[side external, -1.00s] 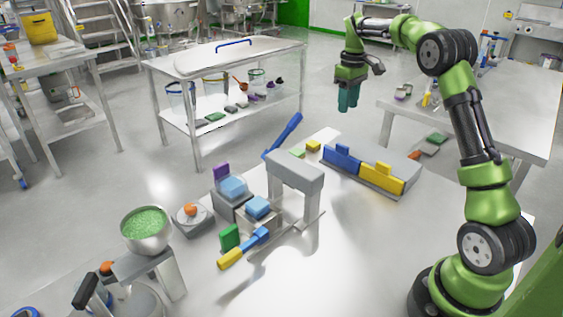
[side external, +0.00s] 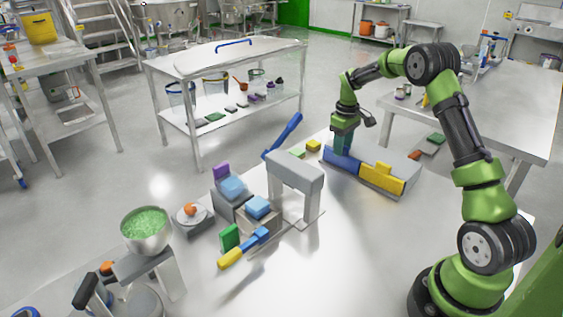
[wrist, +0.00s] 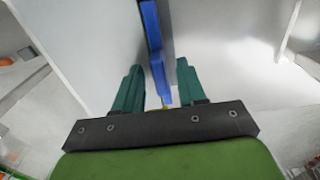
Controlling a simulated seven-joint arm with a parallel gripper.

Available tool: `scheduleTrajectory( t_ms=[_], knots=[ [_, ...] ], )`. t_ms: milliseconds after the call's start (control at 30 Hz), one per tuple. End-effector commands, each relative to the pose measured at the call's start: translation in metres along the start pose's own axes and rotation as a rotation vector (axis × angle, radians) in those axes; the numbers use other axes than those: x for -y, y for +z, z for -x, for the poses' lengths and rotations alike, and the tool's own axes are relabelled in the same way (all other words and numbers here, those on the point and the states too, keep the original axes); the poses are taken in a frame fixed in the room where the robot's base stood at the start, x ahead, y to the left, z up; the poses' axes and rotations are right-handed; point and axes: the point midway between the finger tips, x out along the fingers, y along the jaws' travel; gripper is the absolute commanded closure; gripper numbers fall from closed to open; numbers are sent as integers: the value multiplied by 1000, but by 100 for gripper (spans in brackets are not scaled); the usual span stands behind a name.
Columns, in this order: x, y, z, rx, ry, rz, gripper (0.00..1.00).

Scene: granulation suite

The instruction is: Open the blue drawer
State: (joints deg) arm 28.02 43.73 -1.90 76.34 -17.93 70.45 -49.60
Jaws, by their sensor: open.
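The blue drawer (side external: 338,162) is at the left end of a low grey drawer unit (side external: 400,160) on the table. Its front looks flush beside the yellow drawer (side external: 382,180), which has a raised yellow handle. My gripper (side external: 342,152) points down over the blue drawer, its green fingers hiding the blue handle in the side view. In the wrist view my gripper (wrist: 160,66) is open, with one finger on each side of the blue handle (wrist: 158,75). Gaps show on both sides, so the fingers are not closed on it. A sliver of yellow shows behind.
A grey arch (side external: 296,172) stands left of the drawer unit. Near it are small yellow and green blocks, a blue bar (side external: 284,134) and blue-topped boxes. A bowl of green granules (side external: 145,224) is at the front left. The table in front of the drawers is clear.

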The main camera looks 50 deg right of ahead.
Motion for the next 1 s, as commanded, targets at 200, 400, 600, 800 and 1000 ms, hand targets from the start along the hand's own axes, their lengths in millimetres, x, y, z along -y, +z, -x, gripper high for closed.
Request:
scheduleTrajectory(
  t_ms=[200, 400, 600, 800, 1000],
  knots=[
    [0, 0, 0, 0, 0, 0, 73],
    [0, 0, 0, 1, 0, 0, 100],
    [0, 0, 0, 1, 0, 0, 100],
    [12, 0, -1, 2, -2, 4, 100],
    [60, 0, -1, 4, -4, 6, 100]
  ],
)
